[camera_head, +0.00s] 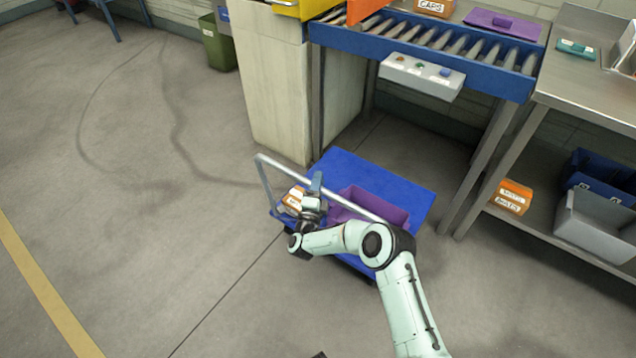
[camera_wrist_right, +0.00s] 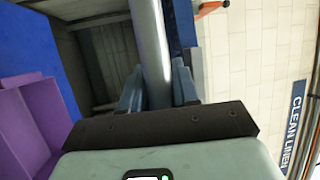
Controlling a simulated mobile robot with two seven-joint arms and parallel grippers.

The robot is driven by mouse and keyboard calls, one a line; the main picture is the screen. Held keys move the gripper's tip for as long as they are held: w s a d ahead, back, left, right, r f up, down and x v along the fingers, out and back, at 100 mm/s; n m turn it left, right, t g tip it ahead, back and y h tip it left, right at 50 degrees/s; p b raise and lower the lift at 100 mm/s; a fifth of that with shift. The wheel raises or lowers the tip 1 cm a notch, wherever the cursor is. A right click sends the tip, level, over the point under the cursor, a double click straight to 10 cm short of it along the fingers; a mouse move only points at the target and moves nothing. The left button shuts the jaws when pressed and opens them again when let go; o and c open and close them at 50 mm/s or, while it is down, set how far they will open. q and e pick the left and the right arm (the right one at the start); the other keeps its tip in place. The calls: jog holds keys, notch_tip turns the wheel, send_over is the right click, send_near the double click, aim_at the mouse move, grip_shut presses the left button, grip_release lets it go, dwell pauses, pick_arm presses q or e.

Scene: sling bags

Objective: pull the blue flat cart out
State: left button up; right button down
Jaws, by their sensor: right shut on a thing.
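The blue flat cart (camera_head: 400,185) stands on the floor, its far part under the roller conveyor and its near part out in the open. Its grey tube handle (camera_head: 266,182) rises on the near side. My right gripper (camera_head: 316,186) is shut on the handle's top bar. In the right wrist view the handle bar (camera_wrist_right: 149,45) runs between the two fingers (camera_wrist_right: 157,88). A purple bin (camera_head: 385,209) and a small orange and white box (camera_head: 293,198) ride on the cart. My right arm hides part of the cart's near edge.
The conveyor (camera_head: 425,42) has legs to the right of the cart, and a pale cabinet (camera_head: 268,95) stands to its left. A steel bench (camera_head: 590,60) with bins on its lower shelf is at right. The floor at left and in front is clear.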

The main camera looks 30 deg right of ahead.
jog(key=c, duration=0.9)
grip_release()
pick_arm(q)
jog(key=shift+h, duration=0.3)
jog(key=r+p, duration=0.1)
jog(key=s+d+r+p, duration=0.1)
jog(key=d+r+p, duration=0.1)
jog(key=shift+s+r, duration=0.35)
pick_arm(e)
jog(key=v, duration=1.3)
jog(key=shift+s+a+f, duration=0.1)
jog(key=shift+s+a, duration=0.05)
jog(key=shift+s, duration=0.05)
